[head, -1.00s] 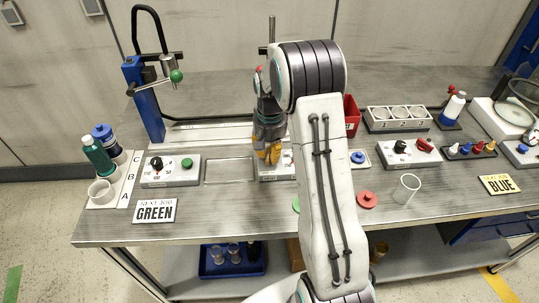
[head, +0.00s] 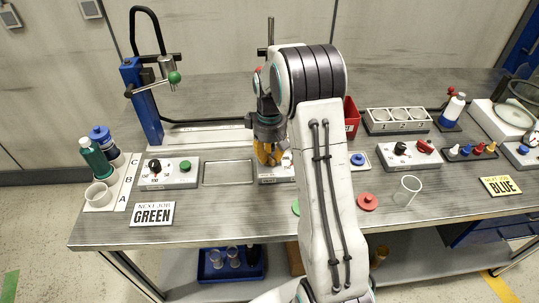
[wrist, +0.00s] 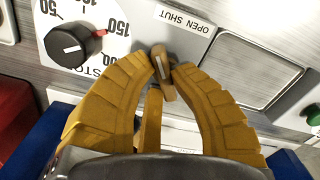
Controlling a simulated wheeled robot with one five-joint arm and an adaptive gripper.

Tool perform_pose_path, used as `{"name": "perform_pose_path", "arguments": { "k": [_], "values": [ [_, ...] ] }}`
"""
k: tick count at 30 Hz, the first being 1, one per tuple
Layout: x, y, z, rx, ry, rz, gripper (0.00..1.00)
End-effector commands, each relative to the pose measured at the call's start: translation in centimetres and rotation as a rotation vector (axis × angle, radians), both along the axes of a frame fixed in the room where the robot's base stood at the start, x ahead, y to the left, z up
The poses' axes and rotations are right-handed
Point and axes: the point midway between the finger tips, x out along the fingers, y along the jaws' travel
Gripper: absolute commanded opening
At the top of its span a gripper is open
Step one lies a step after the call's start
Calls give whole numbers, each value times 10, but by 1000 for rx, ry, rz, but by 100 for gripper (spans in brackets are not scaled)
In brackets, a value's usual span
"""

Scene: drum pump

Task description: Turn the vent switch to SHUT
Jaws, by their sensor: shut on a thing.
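The vent switch (wrist: 160,62) is a small tan lever with a white line, in the upper middle of the wrist view. My gripper (wrist: 161,75) has its yellow fingers closed around it. The white line points up and slightly left in that view. An OPEN SHUT label (wrist: 186,19) is on the panel just beyond it. In the head view, my gripper (head: 268,158) is down at the middle control box (head: 275,178), and my arm and fingers hide the switch and part of the box.
A black dial (wrist: 75,45) with numbers sits left of the switch in the wrist view. An empty recessed tray (wrist: 250,70) lies to its right. A control box with a green button (head: 185,166) stands left of the tray in the head view. A red bin (head: 351,118) stands behind my arm.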

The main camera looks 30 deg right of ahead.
Motion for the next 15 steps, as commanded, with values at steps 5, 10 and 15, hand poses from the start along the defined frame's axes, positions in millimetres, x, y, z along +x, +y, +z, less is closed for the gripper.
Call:
{"name": "perform_pose_path", "arguments": {
  "k": [5, 10, 15],
  "values": [
    [-1, 0, -1, 0, 3, 27, 0],
    [-1, 0, -1, 1, 3, 34, 0],
    [-1, 0, -1, 1, 4, 34, 0]
  ]
}}
